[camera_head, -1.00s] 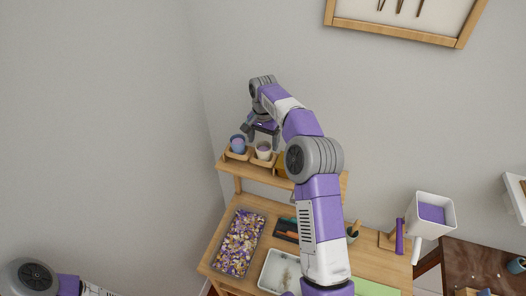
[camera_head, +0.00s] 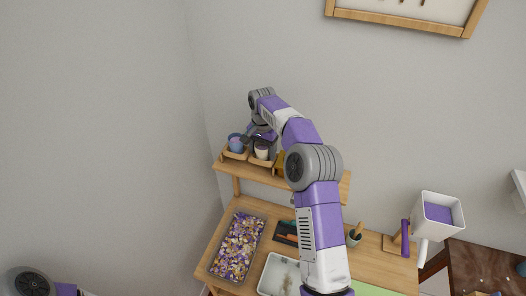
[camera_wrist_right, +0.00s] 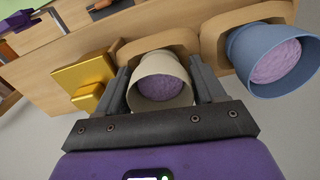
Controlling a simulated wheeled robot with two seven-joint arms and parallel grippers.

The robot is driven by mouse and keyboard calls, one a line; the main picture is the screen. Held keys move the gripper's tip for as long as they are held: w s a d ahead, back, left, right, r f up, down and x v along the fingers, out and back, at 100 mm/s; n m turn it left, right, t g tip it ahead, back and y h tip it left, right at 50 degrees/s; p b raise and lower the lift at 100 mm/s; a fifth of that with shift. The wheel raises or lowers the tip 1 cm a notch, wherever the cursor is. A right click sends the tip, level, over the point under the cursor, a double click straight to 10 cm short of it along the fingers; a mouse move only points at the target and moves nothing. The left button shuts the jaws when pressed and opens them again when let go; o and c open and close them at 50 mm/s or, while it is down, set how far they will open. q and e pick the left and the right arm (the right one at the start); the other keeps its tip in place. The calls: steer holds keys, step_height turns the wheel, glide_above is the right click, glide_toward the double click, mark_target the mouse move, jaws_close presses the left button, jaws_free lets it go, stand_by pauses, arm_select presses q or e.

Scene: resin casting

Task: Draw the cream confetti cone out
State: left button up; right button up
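The cream confetti cone (camera_head: 261,152) sits in a wooden holder on the raised shelf. In the right wrist view, the cream cone (camera_wrist_right: 160,92) has its mouth towards me and pinkish-purple confetti inside. My right gripper (camera_wrist_right: 160,80) has one finger on each side of it, close to its wall. The fingers stand wide apart, and I see no clear grip on the cone. In the head view, my right gripper (camera_head: 258,137) is at the cone and partly hides it. My left gripper is out of the picture; only part of my left arm shows at bottom left.
A blue cone (camera_wrist_right: 275,60) with similar filling stands in the adjoining holder, close beside my right finger. A gold block (camera_wrist_right: 85,78) is on the other side. Below the shelf are a confetti tray (camera_head: 238,246) and a white tray (camera_head: 280,272).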

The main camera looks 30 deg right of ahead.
steer(key=c, duration=0.4)
steer(key=shift+r+p, duration=0.6)
steer(key=shift+p, duration=0.2)
stand_by(0.4)
steer(key=shift+r+p, duration=1.2)
steer(key=shift+r, duration=0.1)
steer(key=shift+r+p, duration=0.35)
steer(key=shift+r, duration=1.85)
